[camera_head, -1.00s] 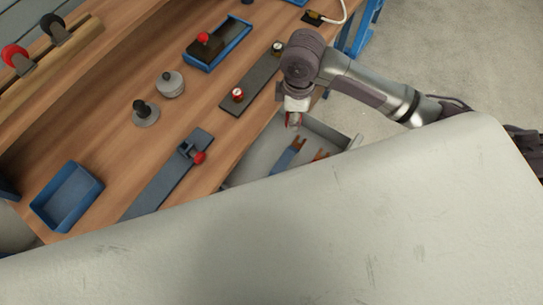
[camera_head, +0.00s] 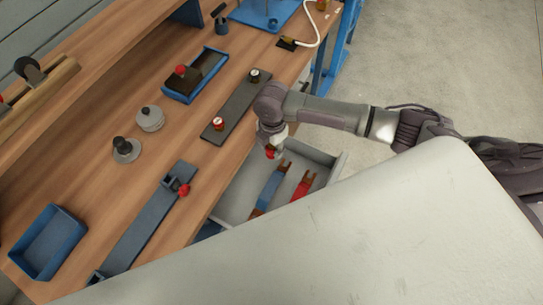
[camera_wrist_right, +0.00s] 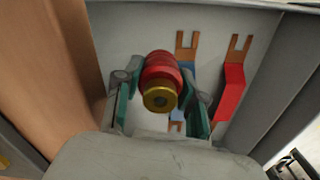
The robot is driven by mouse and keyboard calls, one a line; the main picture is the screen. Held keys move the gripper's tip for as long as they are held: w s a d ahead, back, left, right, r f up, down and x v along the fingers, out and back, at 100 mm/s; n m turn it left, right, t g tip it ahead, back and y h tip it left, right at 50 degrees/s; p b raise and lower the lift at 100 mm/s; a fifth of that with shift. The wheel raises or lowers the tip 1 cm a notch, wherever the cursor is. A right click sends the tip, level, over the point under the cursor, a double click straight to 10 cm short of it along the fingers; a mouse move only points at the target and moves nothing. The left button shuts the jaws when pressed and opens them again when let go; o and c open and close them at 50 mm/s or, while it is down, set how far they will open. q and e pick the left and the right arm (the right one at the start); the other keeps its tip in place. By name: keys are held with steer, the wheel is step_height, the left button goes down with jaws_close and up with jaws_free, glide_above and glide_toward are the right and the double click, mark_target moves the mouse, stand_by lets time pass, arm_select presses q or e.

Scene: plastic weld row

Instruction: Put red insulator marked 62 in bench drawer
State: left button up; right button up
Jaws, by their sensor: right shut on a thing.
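My right gripper (camera_head: 270,153) is shut on a red ribbed insulator (camera_wrist_right: 162,68) with a brass end. In the wrist view the insulator sits between the two fingers, brass end toward the camera; no number is readable on it. In the head view a bit of its red (camera_head: 269,152) shows below the gripper. The gripper hangs over the open grey bench drawer (camera_head: 236,192), near its bench side. The near part of the drawer is hidden by a pale body part of mine. My left gripper is not in view.
A blue (camera_head: 270,190) and a red fork-ended tool (camera_head: 303,186) lie in the drawer; free floor shows beside them. On the wooden bench (camera_head: 90,160), another red insulator (camera_head: 217,123) stands on a dark strip (camera_head: 235,105). A blue tray (camera_head: 47,242) is at left.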

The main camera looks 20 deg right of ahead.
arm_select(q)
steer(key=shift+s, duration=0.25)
arm_select(e)
steer(key=shift+f, duration=2.8)
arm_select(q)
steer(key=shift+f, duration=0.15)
arm_select(e)
steer(key=shift+f, duration=0.1)
steer(key=o, duration=0.9)
steer(key=shift+o, duration=0.2)
step_height(320, 180, up, 12)
steer(key=shift+r, duration=0.15)
steer(key=shift+s, duration=0.15)
